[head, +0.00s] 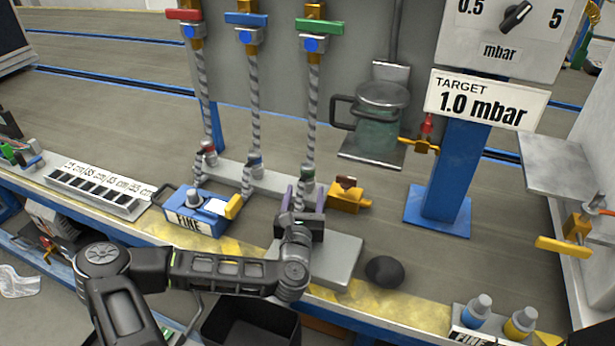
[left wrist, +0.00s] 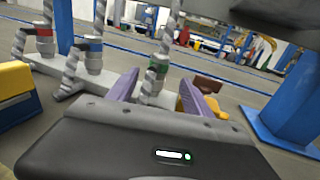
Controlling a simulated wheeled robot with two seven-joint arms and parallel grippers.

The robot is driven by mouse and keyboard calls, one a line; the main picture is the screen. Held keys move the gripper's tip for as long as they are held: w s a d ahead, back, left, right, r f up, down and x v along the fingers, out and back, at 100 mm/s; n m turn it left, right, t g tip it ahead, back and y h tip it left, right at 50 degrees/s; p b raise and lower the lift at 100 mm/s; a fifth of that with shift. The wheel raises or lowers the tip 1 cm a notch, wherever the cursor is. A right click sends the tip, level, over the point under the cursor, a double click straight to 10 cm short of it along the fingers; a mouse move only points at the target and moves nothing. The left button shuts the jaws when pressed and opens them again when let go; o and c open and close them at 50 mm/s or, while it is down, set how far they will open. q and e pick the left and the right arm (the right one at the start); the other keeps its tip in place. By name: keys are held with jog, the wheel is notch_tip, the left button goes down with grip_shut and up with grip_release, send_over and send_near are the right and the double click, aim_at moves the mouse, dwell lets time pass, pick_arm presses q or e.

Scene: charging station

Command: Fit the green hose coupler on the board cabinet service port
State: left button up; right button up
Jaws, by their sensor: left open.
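The green-banded hose coupler (head: 308,174) stands upright at the right end of a pale rack (head: 265,181), at the foot of the hose under the green valve handle (head: 319,27). The coupler also shows in the left wrist view (left wrist: 158,68). My left gripper (head: 304,192) is open, its two purple fingers on either side of the coupler and hose end; contact cannot be told. A brass fitting with a brown knob (head: 347,194) is just right of it. A brass fitting with a red handle (head: 420,145) is farther right. I cannot tell which is the service port. My right gripper is out of view.
Red-banded (head: 208,151) and blue-banded (head: 255,162) couplers stand left on the rack. A blue FINE box (head: 190,215) and a grey slotted tray (head: 95,192) are nearer left. A blue post (head: 455,150) carries the target sign. A black round object (head: 384,271) lies front right.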

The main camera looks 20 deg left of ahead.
aim_at(307, 173)
pick_arm(q)
jog(key=shift+x, duration=1.25)
jog(key=shift+w, duration=0.1)
jog(key=b+x, duration=0.1)
jog(key=x, duration=0.4)
jog(key=shift+a+b, duration=0.15)
jog(key=shift+b, duration=0.15)
jog(key=shift+c, duration=0.3)
grip_shut()
